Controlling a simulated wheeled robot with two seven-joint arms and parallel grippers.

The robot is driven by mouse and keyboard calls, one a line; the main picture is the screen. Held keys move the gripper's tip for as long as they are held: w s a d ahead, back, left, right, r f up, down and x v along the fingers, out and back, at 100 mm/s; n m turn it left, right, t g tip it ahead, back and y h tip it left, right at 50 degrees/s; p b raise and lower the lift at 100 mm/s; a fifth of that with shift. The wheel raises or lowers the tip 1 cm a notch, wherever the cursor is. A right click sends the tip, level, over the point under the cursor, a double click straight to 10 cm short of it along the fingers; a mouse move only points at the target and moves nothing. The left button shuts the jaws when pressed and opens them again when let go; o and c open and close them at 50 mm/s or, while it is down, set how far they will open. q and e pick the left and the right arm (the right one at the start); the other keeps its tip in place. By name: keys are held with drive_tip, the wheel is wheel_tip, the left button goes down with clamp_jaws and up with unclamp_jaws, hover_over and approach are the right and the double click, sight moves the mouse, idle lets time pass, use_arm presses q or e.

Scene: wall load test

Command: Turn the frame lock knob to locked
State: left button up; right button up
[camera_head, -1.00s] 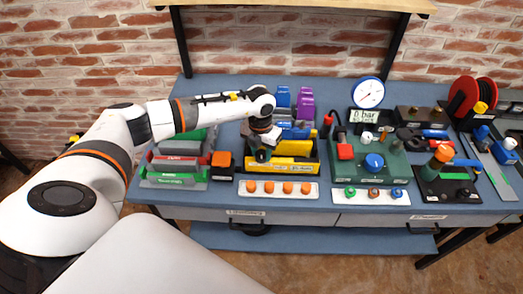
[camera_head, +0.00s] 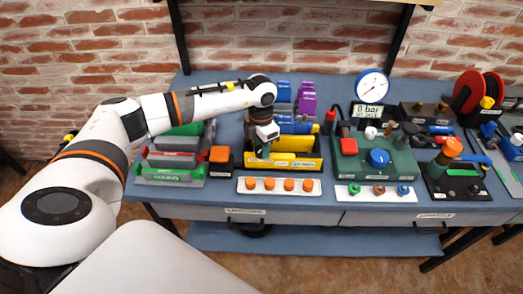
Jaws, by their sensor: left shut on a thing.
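My left gripper (camera_head: 264,150) is over the left part of the yellow bin (camera_head: 297,165), pointing down. It is shut on a small, dark greenish thing, mostly hidden by the fingers and wrist. No knob is readably marked as the frame lock. A blue round knob (camera_head: 379,158) sits on the green unit (camera_head: 400,165). An orange cap (camera_head: 453,146) tops a post on a black plate (camera_head: 460,185) at the right. My left gripper is apart from all three. My right gripper is not in view.
A dial gauge (camera_head: 371,86) and a 0 bar display (camera_head: 367,116) stand behind the green unit. White strips with orange knobs (camera_head: 269,183) and coloured knobs (camera_head: 379,190) lie along the front edge. Red reels (camera_head: 480,92) stand at the back right. Blue and purple bins are behind the yellow one.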

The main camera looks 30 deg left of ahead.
use_arm(q)
drive_tip(key=m+b, duration=0.4)
drive_tip(key=m, duration=0.2)
drive_tip(key=shift+f+b, duration=0.1)
drive_tip(key=shift+b, duration=0.2)
drive_tip(key=m+b, duration=0.2)
drive_tip(key=m, duration=0.2)
drive_tip(key=shift+w, duration=0.1)
drive_tip(key=shift+m+b, duration=0.55)
drive_tip(key=shift+m, duration=0.45)
drive_tip(key=shift+r, duration=0.2)
drive_tip(key=o, duration=1)
wheel_tip(320, 180, up, 12)
drive_tip(key=shift+w+f+b, duration=0.1)
drive_tip(key=shift+b, duration=0.65)
